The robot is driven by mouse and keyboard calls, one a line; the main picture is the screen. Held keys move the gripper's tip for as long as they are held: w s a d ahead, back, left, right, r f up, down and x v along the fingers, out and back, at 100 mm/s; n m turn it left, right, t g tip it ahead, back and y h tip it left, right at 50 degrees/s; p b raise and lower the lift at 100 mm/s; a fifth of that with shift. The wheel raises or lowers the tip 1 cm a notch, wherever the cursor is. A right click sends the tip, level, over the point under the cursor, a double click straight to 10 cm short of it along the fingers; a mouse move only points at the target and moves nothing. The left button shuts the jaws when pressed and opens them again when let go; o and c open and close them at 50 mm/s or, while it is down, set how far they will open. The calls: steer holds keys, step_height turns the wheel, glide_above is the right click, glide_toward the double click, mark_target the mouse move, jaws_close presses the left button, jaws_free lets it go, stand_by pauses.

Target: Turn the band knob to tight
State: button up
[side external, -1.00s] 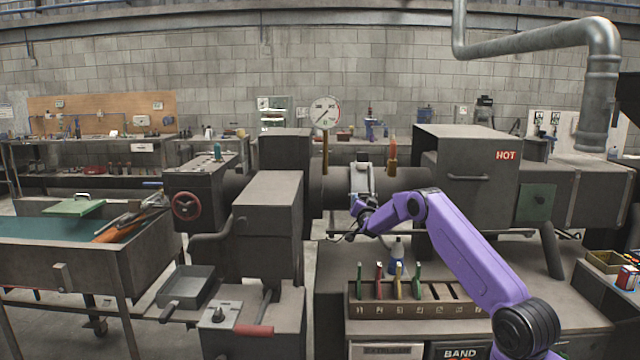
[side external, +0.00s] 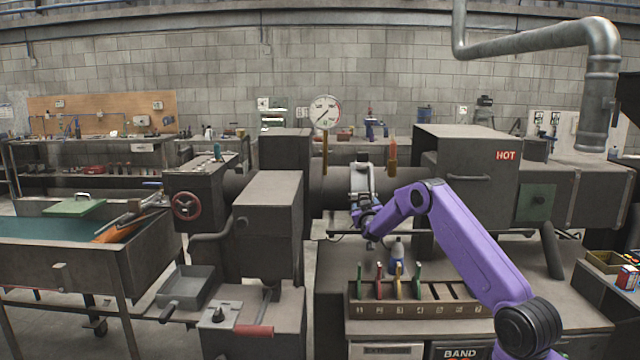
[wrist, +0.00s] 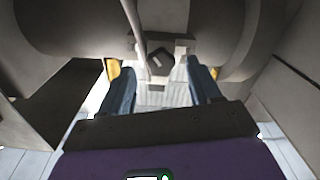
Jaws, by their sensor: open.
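A light metal band (side external: 361,180) wraps the dark horizontal tube, and the same band (wrist: 137,22) runs down the top middle of the wrist view. A small dark knob-like block (wrist: 158,62) sits below the band, between my fingertips. Which way it is turned is unclear. My gripper (wrist: 153,67) is open, with a blue-grey finger on each side of the block. In the side view my gripper (side external: 366,222) is just below the band and hides the knob.
A rack (side external: 415,308) with several coloured tags and a blue-white bottle (side external: 398,252) stand below my gripper. A cabinet marked HOT (side external: 470,160) is to the right.

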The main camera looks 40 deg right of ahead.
steer(key=v, duration=0.4)
step_height(320, 180, up, 11)
steer(key=w+a+r+n+t+y, duration=0.1)
steer(key=a+n+y, duration=0.3)
steer(key=a, duration=1.3)
steer(key=w+t+y, duration=0.1)
steer(key=y, duration=0.3)
steer(key=shift+w+a+r, duration=0.2)
steer(key=shift+w+a, duration=0.15)
steer(key=shift+a, duration=0.05)
steer(key=shift+d, duration=0.1)
steer(key=s+d+f+m+g+h, duration=0.2)
steer(key=s+d+f+m+h, duration=0.6)
steer(key=s+d+f, duration=0.3)
steer(key=w+a+x, duration=0.1)
steer(key=x, duration=1.7)
steer(key=shift+f+m, duration=0.3)
steer(key=shift+f, duration=0.15)
